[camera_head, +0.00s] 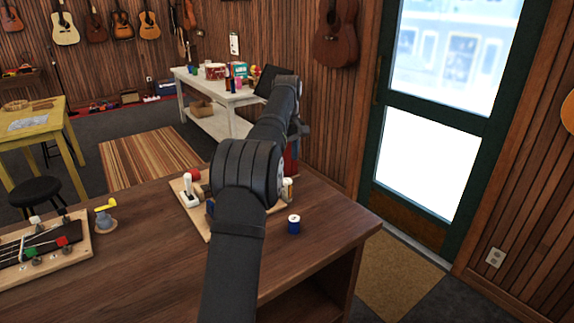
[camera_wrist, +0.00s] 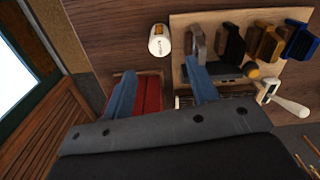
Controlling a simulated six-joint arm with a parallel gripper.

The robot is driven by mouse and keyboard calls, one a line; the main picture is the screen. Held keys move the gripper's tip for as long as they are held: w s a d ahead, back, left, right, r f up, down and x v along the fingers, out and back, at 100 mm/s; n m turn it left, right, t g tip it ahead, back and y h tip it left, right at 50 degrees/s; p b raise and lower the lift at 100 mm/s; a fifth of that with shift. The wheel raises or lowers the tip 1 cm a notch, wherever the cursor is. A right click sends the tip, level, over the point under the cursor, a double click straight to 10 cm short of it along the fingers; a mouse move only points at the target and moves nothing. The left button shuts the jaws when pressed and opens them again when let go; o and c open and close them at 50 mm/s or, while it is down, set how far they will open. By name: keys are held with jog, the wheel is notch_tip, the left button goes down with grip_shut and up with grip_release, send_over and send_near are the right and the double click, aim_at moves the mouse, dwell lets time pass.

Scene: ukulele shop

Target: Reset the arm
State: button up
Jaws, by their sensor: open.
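My gripper (camera_wrist: 160,68) shows in the wrist view with its two blue fingers spread apart and nothing held between them. Below the gap, a red object (camera_wrist: 150,95) lies close to the fingers; I cannot tell whether they touch it. In the head view my dark arm reaches from the bottom centre up and away over the wooden workbench (camera_head: 130,250). The fingers there are hidden by the arm, above a red thing (camera_head: 291,160) at the bench's far edge.
A wooden board (camera_wrist: 182,22) with several handled tools lies beside the right finger. A small pale cylinder (camera_wrist: 160,42) stands near it. In the head view a blue-and-white pot (camera_head: 293,225) stands right of my arm.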

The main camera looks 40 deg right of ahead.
aim_at(287, 180)
dwell(0.3)
notch_tip(287, 180, down, 13)
jog(key=shift+r, duration=0.2)
notch_tip(287, 180, up, 3)
jog(key=shift+f, duration=0.1)
jog(key=shift+r, duration=0.75)
